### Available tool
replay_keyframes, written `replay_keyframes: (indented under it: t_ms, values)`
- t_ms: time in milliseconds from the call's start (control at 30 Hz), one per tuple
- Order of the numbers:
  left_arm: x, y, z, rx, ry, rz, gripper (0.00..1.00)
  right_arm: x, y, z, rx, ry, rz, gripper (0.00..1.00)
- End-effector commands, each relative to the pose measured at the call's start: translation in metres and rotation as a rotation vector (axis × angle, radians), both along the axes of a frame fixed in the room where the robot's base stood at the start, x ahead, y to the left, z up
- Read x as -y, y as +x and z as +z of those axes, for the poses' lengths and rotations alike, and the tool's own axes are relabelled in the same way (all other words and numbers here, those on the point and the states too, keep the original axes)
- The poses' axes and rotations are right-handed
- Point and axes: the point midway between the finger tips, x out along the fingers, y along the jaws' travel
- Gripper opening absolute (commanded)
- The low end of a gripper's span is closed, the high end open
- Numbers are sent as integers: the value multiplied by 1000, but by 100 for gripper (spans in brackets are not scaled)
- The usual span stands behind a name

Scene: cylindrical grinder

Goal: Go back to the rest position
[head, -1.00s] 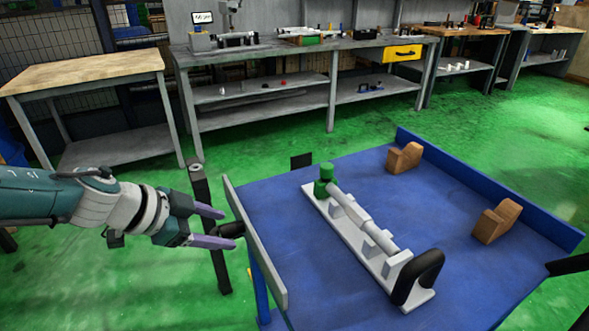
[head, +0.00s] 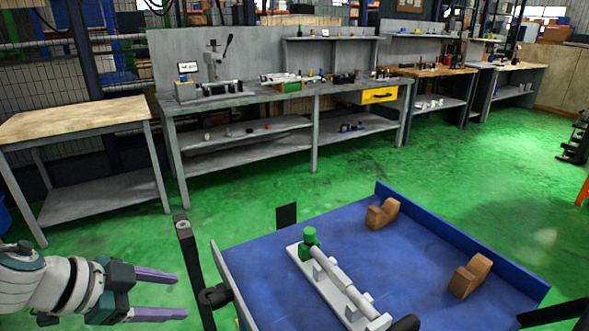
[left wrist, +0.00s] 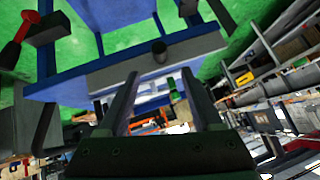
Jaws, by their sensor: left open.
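My left gripper (head: 160,296) is at the lower left of the head view. Its two purple fingers are apart and empty, pointing right toward the blue cart (head: 262,262). The fingers stop short of the dark post (head: 190,262) and the cart's grey side plate (head: 232,285). In the left wrist view the two dark fingers (left wrist: 160,100) are spread, with the cart's edge beyond them. My right gripper is not in view.
The cart carries a grey fixture (head: 325,285) with a green end and two brown blocks (head: 382,213) (head: 469,275). A wooden-top table (head: 75,122) and a grey workbench (head: 280,95) stand behind. Green floor between them is clear.

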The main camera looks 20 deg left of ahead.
Motion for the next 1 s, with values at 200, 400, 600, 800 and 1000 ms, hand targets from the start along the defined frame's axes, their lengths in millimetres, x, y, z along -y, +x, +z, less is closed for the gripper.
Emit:
replay_keyframes:
  t_ms: [200,400,600,800,1000]
  values:
    - [26,4,2,44,-23,11,66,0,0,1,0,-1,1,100]
    - [113,8,30,178,-90,187,66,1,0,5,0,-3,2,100]
    - [140,-38,67,48,-88,485,66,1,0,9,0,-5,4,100]
    - [137,-110,92,-213,-58,610,66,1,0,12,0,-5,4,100]
    - [133,-181,120,-442,-38,612,66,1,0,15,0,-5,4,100]
